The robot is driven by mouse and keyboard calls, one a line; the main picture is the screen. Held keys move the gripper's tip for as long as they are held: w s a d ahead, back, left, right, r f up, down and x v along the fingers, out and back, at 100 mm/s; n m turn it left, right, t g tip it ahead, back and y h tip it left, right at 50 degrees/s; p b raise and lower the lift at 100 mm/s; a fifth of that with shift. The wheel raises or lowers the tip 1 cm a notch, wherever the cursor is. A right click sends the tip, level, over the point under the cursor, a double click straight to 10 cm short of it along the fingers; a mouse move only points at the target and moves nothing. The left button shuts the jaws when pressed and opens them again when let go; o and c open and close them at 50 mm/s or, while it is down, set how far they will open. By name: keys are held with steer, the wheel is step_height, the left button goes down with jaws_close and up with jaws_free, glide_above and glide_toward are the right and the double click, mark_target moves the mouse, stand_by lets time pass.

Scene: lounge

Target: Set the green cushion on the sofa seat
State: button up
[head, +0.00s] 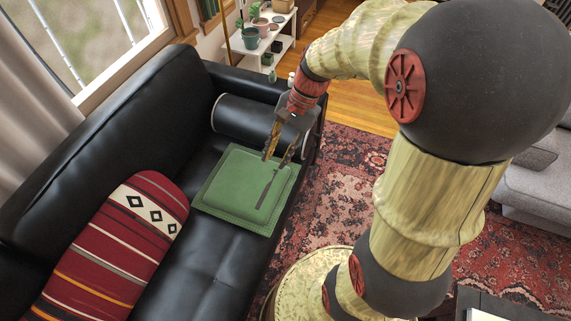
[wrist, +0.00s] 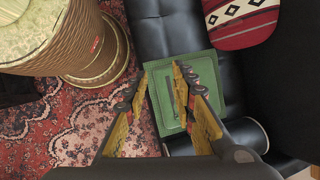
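The green cushion (head: 238,185) lies flat on the black leather sofa seat (head: 205,258), between the striped pillow and the black bolster. It also shows in the wrist view (wrist: 156,104), below my gripper. My gripper (head: 278,158) is above the cushion, with its fingers pointing down and spread apart. In the wrist view my gripper (wrist: 180,80) is open, with nothing between its fingers. A dark shadow of the gripper falls on the cushion. The fingers look apart from the cushion.
A red striped pillow (head: 118,250) lies on the sofa, with a black bolster (head: 245,120) at the far end. A white plant shelf (head: 265,45) stands beyond the sofa. A patterned red rug (head: 340,170) covers the floor. A grey sofa (head: 530,190) is at the right.

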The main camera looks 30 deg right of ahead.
steer(key=s+a+r+n+t+h, duration=0.4)
steer(key=s+r+n+t+h, duration=0.1)
steer(key=s+r+n, duration=0.6)
steer(key=shift+r+n+t, duration=0.3)
steer(key=shift+n+t, duration=0.2)
steer(key=shift+n, duration=0.1)
step_height(320, 180, up, 4)
steer(key=p, duration=0.4)
steer(key=shift+s, duration=0.1)
